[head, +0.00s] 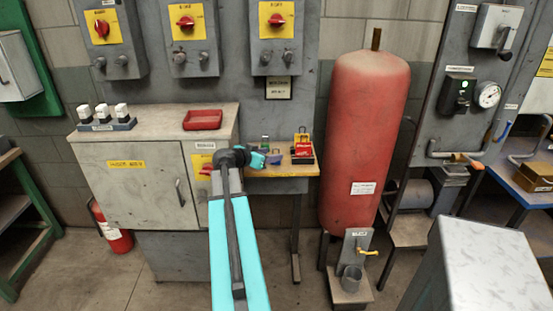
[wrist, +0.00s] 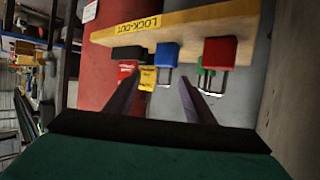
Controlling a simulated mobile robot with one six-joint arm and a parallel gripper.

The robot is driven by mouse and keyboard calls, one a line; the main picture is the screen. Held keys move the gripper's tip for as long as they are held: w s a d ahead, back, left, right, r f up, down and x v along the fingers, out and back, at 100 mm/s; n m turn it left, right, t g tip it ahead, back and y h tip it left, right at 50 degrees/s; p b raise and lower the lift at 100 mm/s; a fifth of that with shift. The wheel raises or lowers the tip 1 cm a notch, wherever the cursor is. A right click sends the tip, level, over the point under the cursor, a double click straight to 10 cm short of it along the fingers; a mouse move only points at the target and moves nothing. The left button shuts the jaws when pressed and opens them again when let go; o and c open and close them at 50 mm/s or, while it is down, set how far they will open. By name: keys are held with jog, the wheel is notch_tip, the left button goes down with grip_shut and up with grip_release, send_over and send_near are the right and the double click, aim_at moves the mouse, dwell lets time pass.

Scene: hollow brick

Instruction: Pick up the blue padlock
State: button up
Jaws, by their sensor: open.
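The blue padlock (wrist: 167,55) shows in the wrist view, with its metal shackle pointing down in the picture, against the wooden shelf (wrist: 190,30). That view looks upside down. My gripper (wrist: 160,90) is open, and its two dark fingers point toward the padlock. The padlock lies ahead of the fingertips, roughly in line with the gap between them, and nothing is held. In the head view my gripper (head: 262,158) is at the left part of the small shelf. I cannot clearly make out the blue padlock there.
A green padlock (wrist: 204,69), a red box and a yellow tag (wrist: 148,77) are close by. A red tank (head: 364,140) stands right of the shelf; a grey cabinet (head: 130,190) stands left.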

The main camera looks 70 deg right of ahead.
jog(key=shift+s+d+f, duration=0.15)
jog(key=shift+d+f, duration=0.05)
jog(key=shift+d, duration=0.3)
jog(key=shift+d, duration=0.1)
jog(key=shift+d+f+p, duration=0.25)
jog(key=shift+d+p, duration=0.2)
jog(key=shift+d, duration=0.1)
jog(key=shift+f+p+x, duration=0.25)
jog(key=shift+p+x, duration=0.5)
jog(key=shift+x, duration=1.25)
jog(key=shift+a, duration=0.1)
jog(key=shift+r, duration=0.1)
grip_shut()
